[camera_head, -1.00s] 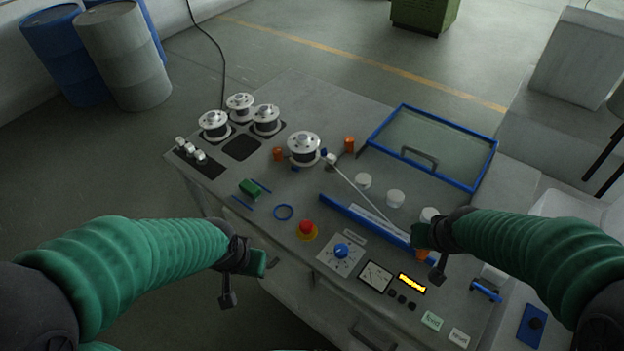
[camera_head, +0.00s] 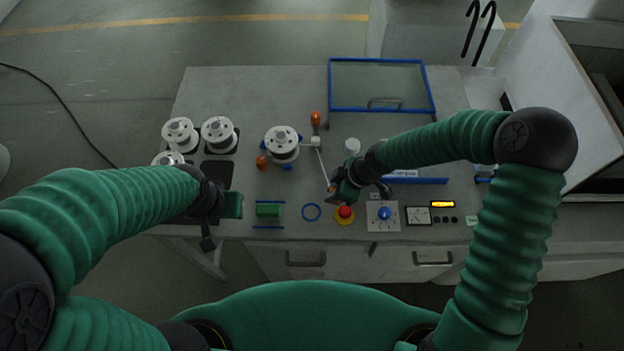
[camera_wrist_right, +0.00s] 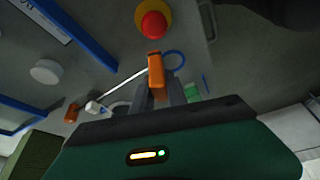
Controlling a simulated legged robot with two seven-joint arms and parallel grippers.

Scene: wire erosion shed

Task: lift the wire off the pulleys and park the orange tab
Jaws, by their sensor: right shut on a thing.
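My right gripper (camera_head: 335,189) is shut on the orange tab (camera_wrist_right: 155,62), held above the bench front near the red button. The wire (camera_head: 322,168) runs straight from a small white guide (camera_head: 315,142) beside the front spool to the tab; it also shows in the right wrist view (camera_wrist_right: 122,84). A white pulley (camera_head: 352,145) stands right of the wire, apart from it; the other pulleys are hidden by my right arm. My left gripper (camera_head: 220,222) hangs empty over the bench's front left; its jaw gap is unclear.
A green block (camera_head: 268,210) between blue strips and a blue ring (camera_head: 311,212) lie left of the red button (camera_head: 345,212). Several silver spools (camera_head: 219,134) stand at the left. Two orange pegs (camera_head: 316,120) flank the front spool. A blue-framed glass cover (camera_head: 381,109) is at the back.

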